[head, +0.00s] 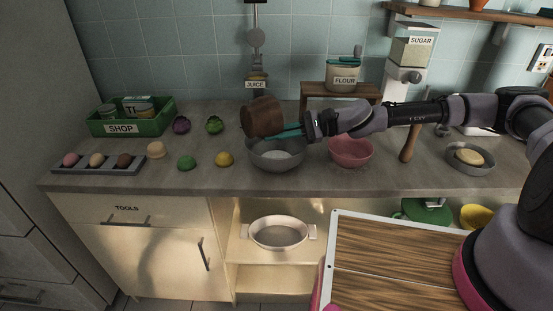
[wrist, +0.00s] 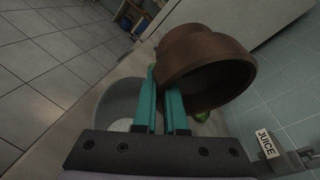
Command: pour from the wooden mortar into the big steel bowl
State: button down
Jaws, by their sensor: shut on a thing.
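The brown wooden mortar (head: 262,117) is held tilted above the big steel bowl (head: 276,158) in the head view. My gripper (head: 292,132), with teal fingers, is shut on the mortar at its right side. The steel bowl (wrist: 116,103) shows below left of the fingers in the wrist view. Something white lies in the bottom of the bowl.
A pink bowl (head: 350,151) stands right of the steel bowl. Green and yellow round items (head: 224,159) lie to its left, near the front. A wooden stand (head: 342,90) bears the flour jar (head: 342,75) behind. A green shop crate (head: 131,118) is at the far left.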

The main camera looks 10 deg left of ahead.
aim_at(262, 125)
jog(key=shift+f+t+h, duration=0.3)
jog(key=shift+f+h, duration=0.05)
jog(key=shift+h, duration=0.05)
jog(key=shift+s+a+n, duration=0.1)
jog(key=shift+n, duration=0.2)
jog(key=shift+s+a+h, duration=0.1)
jog(key=shift+h, duration=0.4)
jog(key=shift+s+a+r+n+t+h+b, duration=0.4)
jog(key=shift+s+a+r+t+h+b, duration=0.15)
jog(key=shift+a+t+h, duration=0.2)
jog(key=shift+s+r+t+h, duration=0.15)
jog(key=shift+r+t+h, duration=0.2)
jog(key=shift+r+h, duration=0.3)
jog(key=shift+s+a+f+n+t+h+b, duration=0.1)
jog(key=shift+f+n+t+h+b, duration=0.3)
jog(key=shift+h, duration=0.4)
jog(key=shift+r+t+h+b, duration=0.3)
jog(key=shift+r+t+h, duration=0.2)
jog(key=shift+r+t, duration=0.1)
jog(key=shift+s+a+r+n+t+h+b, duration=0.3)
jog(key=shift+a+r+n+t+h+b, duration=0.15)
jog(key=shift+h, duration=0.25)
jog(key=shift+s+a+f+t+h+b, duration=0.2)
jog(key=shift+s+a+t+h+b, duration=0.1)
jog(key=shift+s+t+h, duration=0.15)
